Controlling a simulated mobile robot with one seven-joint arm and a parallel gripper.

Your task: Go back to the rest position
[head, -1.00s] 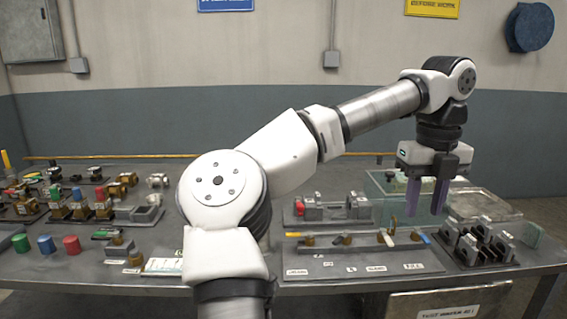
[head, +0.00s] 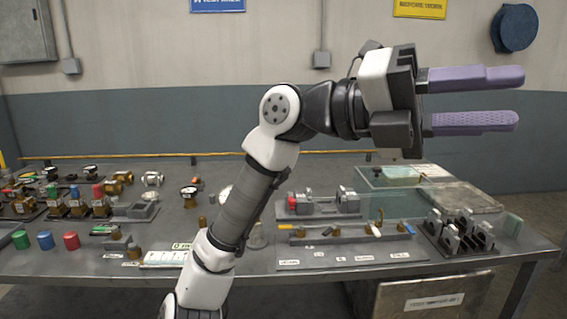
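My gripper (head: 518,98) is raised above the right side of the workbench and points to the right. Its two purple fingers are spread apart with nothing between them. My arm rises from the bottom of the view, bends at the elbow and hides part of the middle of the bench. The gripper is well clear of every object on the grey workbench (head: 100,262).
A rack of dark grey blocks (head: 465,235) stands at the right. A tray of handled parts (head: 345,236) and a clear box (head: 390,185) are near it. Valves and coloured caps (head: 46,240) fill the left. The air above the bench is free.

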